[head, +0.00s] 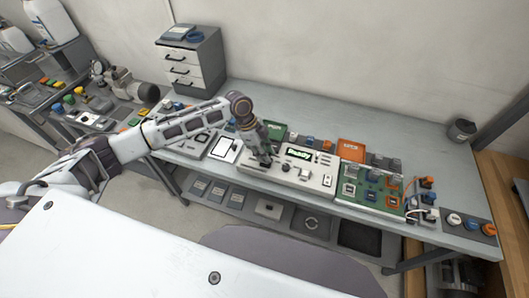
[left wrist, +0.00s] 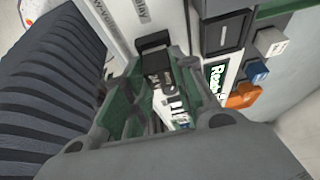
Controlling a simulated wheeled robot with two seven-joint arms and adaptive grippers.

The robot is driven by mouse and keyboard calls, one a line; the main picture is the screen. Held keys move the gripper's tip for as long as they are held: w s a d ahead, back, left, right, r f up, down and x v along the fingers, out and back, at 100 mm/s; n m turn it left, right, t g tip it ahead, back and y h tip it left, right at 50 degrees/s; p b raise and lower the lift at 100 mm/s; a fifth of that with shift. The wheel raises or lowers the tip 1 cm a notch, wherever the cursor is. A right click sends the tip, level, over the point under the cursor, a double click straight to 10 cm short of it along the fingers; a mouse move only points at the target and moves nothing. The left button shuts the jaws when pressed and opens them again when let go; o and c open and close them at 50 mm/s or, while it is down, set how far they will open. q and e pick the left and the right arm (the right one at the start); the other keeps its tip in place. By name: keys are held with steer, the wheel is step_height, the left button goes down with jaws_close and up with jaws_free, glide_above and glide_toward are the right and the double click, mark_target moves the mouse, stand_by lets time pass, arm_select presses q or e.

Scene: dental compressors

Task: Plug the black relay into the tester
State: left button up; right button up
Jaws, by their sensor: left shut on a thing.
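The tester is a white panel with a lit "Ready" display (head: 298,153) and sits near the front edge of the bench. My left gripper (head: 264,160) points down over the left part of the tester. In the left wrist view, my left gripper (left wrist: 155,75) is shut on the black relay (left wrist: 156,64), a small dark block between the fingertips. The "Ready" display also shows there (left wrist: 213,80), beside the fingers. The relay's underside and any socket below it are hidden, so I cannot tell whether it is seated. My right gripper is not in view.
A green circuit board (head: 368,187) with mounted parts lies right of the tester. Orange (head: 351,149) and green (head: 274,129) bins with relays stand behind it. A white-screened device (head: 226,149) lies to the left. The rear right of the bench (head: 415,140) is clear.

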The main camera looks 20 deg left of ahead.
arm_select(q)
steer(key=shift+f, duration=0.4)
stand_by(0.3)
steer(key=o, duration=1.4)
steer(key=shift+r, duration=0.1)
steer(key=shift+r+p, duration=0.75)
steer(key=shift+r, duration=2.7)
